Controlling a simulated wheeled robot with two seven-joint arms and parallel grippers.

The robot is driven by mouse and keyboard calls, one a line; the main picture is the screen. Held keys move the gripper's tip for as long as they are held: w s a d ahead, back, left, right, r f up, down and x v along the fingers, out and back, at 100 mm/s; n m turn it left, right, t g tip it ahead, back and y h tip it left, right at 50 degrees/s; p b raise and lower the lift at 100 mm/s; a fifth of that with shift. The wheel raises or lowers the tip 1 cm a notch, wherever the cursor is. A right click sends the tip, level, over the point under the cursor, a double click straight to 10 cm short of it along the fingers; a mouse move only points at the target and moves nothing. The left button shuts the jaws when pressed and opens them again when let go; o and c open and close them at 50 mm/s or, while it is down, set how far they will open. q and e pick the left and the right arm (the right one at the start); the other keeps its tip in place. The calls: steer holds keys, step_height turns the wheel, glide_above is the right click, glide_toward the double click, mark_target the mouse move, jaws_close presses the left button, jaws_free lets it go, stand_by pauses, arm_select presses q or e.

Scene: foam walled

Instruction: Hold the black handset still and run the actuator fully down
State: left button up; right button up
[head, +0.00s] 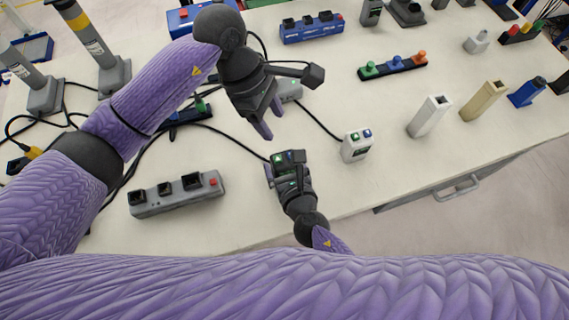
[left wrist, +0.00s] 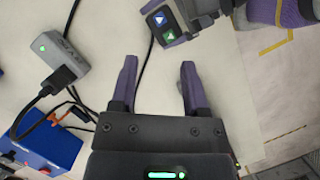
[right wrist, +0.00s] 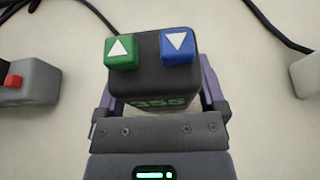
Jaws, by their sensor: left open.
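The black handset (head: 290,157) has a green up-arrow button and a blue down-arrow button. In the right wrist view the handset (right wrist: 155,75) shows partly hidden green digits. My right gripper (head: 288,176) is shut on its sides, near the table's front edge. The handset also shows at the top of the left wrist view (left wrist: 163,20). My left gripper (head: 274,121) is open and empty, above and behind the handset. Two grey columns with yellow bands, likely actuators, stand at the back left, one nearer the middle (head: 90,40) and one at the edge (head: 25,70).
A white handset (head: 356,147) stands just right of the black one. A grey socket strip (head: 175,193) lies to the left. A grey box with a green light (head: 291,90) sits behind my left gripper. Black cables cross the table. White and beige blocks stand farther right.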

steer(key=c, duration=0.9)
arm_select(q)
jaws_close()
arm_select(e)
steer(key=shift+c, duration=0.2)
stand_by(0.8)
